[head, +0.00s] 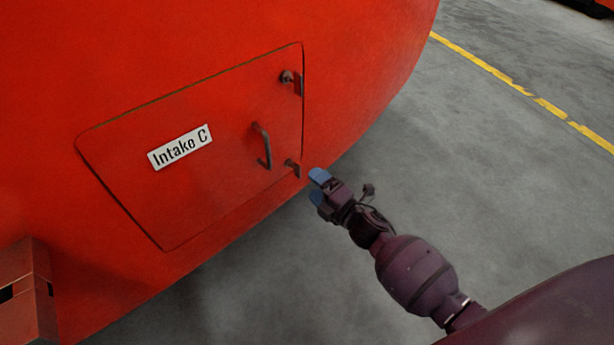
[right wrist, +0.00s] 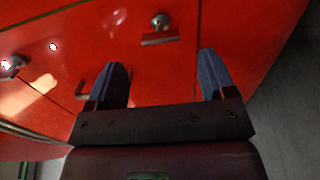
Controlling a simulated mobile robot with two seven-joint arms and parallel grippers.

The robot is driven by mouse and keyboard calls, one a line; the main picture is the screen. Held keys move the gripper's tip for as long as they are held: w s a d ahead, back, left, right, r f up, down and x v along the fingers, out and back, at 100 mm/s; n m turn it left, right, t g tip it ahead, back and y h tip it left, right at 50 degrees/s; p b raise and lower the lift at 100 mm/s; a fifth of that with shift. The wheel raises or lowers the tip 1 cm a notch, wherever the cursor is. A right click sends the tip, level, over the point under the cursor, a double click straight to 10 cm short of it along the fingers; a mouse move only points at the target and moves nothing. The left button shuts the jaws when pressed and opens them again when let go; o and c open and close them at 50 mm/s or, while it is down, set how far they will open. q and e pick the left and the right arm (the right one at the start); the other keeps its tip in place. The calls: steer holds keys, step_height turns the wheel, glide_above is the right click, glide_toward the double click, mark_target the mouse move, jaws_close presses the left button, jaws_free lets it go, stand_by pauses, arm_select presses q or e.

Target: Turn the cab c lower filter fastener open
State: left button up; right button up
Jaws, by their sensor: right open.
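The lower filter fastener (head: 292,167) is a small dark knob with a flat tab at the lower right corner of the red Intake C door (head: 215,200). It also shows in the right wrist view (right wrist: 160,36), with its bar lying roughly level in that picture. My right gripper (head: 318,186) has blue fingers and stands just to the right of and below the fastener in the head view. In the right wrist view the gripper (right wrist: 163,60) is open and empty, and the fastener appears ahead between its fingertips, apart from them. My left gripper is out of view.
The upper fastener (head: 288,78) sits at the door's upper right. A curved handle (head: 262,146) stands out between the two fasteners, near the left finger in the wrist view. A red box-like part (head: 28,290) juts out at lower left. Grey floor (head: 480,150) lies open at right.

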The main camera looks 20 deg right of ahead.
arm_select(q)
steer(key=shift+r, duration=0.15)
arm_select(e)
steer(key=v, duration=0.4)
steer(key=shift+s, duration=0.1)
stand_by(0.3)
arm_select(q)
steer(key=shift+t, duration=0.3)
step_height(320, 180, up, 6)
steer(key=p, duration=0.7)
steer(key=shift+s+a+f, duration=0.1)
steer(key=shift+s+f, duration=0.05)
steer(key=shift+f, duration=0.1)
arm_select(e)
steer(key=s+d+m+g+h, duration=0.3)
steer(key=s+m+g+h, duration=0.3)
steer(key=s+m, duration=1.4)
steer(key=s, duration=0.7)
steer(key=shift+r+m, duration=0.4)
